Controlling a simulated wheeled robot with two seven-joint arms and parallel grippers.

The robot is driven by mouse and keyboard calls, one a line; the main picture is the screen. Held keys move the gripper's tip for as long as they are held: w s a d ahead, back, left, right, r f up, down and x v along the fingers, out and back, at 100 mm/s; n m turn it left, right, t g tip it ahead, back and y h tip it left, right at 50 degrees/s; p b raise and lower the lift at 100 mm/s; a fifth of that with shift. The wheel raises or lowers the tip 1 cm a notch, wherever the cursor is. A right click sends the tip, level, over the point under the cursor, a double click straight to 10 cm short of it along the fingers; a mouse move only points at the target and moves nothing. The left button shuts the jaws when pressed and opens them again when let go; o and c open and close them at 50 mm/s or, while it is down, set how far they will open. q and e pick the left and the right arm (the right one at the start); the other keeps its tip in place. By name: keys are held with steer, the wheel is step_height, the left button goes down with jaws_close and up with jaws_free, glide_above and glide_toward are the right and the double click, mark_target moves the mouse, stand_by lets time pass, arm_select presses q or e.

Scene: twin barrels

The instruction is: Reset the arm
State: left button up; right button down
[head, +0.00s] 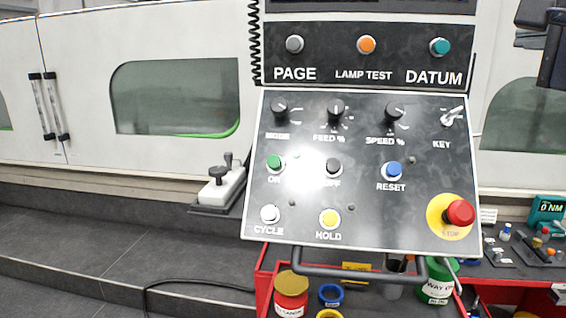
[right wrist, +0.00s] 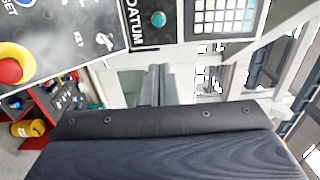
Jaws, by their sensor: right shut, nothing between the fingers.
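My right gripper (head: 552,62) shows only in part at the top right edge of the head view, dark and well to the right of the control panel (head: 380,215). In the right wrist view its grey fingers (right wrist: 158,85) are together with nothing between them, and they touch nothing that I can see. The panel is dark and tilted, with a blue RESET button (head: 393,170), a green ON button (head: 274,162) and a red STOP button (head: 460,212) on a yellow ring. My left gripper is in neither view.
A dark handle bar (head: 360,283) runs below the panel. A red cart (head: 263,285) below holds a red can (head: 291,292) and a green can (head: 437,281). A white machine (head: 85,90) stands behind. Dark floor tiles (head: 80,235) lie open at left.

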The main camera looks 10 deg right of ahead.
steer(key=a+f+n+g+y, duration=0.25)
steer(key=f+n, duration=0.25)
steer(key=f, duration=0.9)
steer(key=a+f+n+g+y, duration=0.2)
steer(key=a+f+n+g, duration=0.3)
steer(key=f, duration=0.9)
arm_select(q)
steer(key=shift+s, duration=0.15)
arm_select(e)
steer(key=s+a+f+n+g+y, duration=0.1)
steer(key=s+a+f+n, duration=0.1)
steer(key=f, duration=0.6)
steer(key=s+a+f+n+g+y, duration=0.1)
steer(key=s+a+f+n+y, duration=0.1)
steer(key=s+f, duration=0.4)
steer(key=s+a+f+n+g+y, duration=0.1)
steer(key=s+a+f+n, duration=0.3)
steer(key=f, duration=0.7)
steer(key=shift+n+g, duration=0.55)
steer(key=shift+n, duration=0.35)
steer(key=shift+a+y, duration=0.1)
steer(key=shift+y, duration=0.15)
